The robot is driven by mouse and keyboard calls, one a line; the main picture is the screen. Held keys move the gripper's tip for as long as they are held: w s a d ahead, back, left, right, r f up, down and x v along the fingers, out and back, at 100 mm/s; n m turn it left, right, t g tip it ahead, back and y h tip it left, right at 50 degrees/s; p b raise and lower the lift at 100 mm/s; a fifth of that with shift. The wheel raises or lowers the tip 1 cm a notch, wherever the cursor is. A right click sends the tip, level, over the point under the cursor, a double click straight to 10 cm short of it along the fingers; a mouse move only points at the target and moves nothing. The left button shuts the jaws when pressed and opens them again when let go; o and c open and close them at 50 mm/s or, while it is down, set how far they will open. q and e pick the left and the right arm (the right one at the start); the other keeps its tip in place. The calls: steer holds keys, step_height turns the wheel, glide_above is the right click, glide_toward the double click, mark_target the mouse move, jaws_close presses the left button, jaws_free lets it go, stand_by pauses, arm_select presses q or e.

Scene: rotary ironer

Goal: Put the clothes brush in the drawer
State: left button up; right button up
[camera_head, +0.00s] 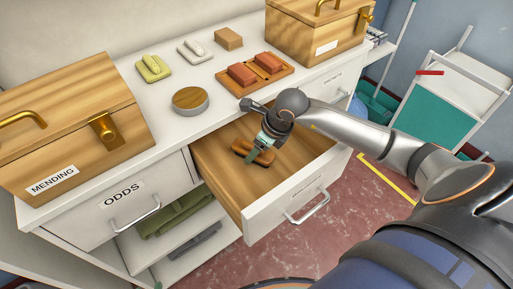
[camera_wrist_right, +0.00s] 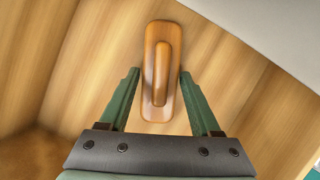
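The clothes brush (camera_head: 253,151), a brown wooden block with a raised grip, is inside the open drawer (camera_head: 262,211). It also shows in the right wrist view (camera_wrist_right: 161,72), with the drawer's wooden floor around it. My right gripper (camera_head: 258,152) reaches down into the drawer at the brush. In the right wrist view its two green fingers (camera_wrist_right: 159,75) are apart, one on each side of the brush's near half, with gaps between them and the brush. My left gripper is not clearly in view.
The counter holds a wooden MENDING box (camera_head: 68,130), a round tin (camera_head: 190,100), a tray of red blocks (camera_head: 281,71) and another wooden box (camera_head: 318,27). The ODDS drawer (camera_head: 123,205) is shut. A white cart (camera_head: 450,100) stands at right.

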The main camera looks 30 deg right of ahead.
steer(key=shift+o, duration=1.3)
steer(key=p+v, duration=0.1)
steer(key=v, duration=1.1)
steer(key=shift+r, duration=0.15)
steer(key=shift+p, duration=0.3)
